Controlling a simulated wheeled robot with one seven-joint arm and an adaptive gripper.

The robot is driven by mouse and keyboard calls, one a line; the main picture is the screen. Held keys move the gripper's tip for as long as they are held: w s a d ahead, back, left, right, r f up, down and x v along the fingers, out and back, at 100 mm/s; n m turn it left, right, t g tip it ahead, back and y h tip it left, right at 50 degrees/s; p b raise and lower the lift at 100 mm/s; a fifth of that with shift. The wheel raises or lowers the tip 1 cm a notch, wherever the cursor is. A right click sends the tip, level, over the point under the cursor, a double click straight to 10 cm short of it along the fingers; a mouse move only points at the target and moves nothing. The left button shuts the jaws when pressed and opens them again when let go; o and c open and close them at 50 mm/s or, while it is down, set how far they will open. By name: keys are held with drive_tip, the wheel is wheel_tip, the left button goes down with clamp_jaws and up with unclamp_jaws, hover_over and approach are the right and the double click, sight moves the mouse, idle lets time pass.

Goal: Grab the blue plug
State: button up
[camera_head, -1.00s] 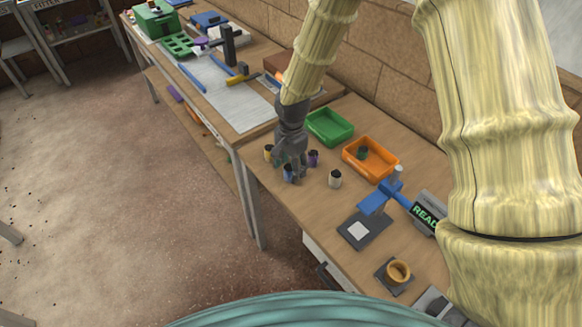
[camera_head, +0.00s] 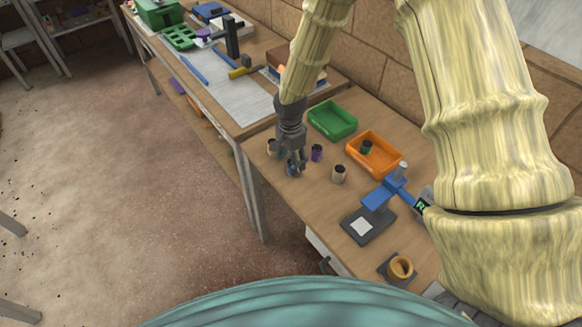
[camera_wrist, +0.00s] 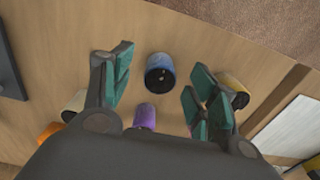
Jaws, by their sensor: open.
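The blue plug (camera_wrist: 160,75) stands on the wooden table in the wrist view, a short cylinder with a dark top. My gripper (camera_wrist: 158,92) is open, with its teal-padded fingers on the left and right of the plug and a gap on each side. In the head view my gripper (camera_head: 294,172) points down at the plugs. The blue plug (camera_head: 290,169) is mostly hidden there behind the fingers.
A purple plug (camera_head: 317,152) and a white plug (camera_head: 339,174) stand close by. A yellow plug (camera_wrist: 235,90) is just beside the right finger. Behind are a green tray (camera_head: 331,119) and an orange tray (camera_head: 361,164) holding a dark green plug. A blue press (camera_head: 378,197) stands to the right.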

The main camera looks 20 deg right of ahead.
drive_tip(key=shift+w+d+f+p, duration=0.15)
drive_tip(key=shift+f+p, duration=0.3)
drive_tip(key=shift+f, duration=0.3)
drive_tip(key=shift+w+d+f+p, duration=0.1)
drive_tip(key=shift+f+p, duration=0.3)
drive_tip(key=shift+f, duration=1.3)
drive_tip(key=c, duration=1)
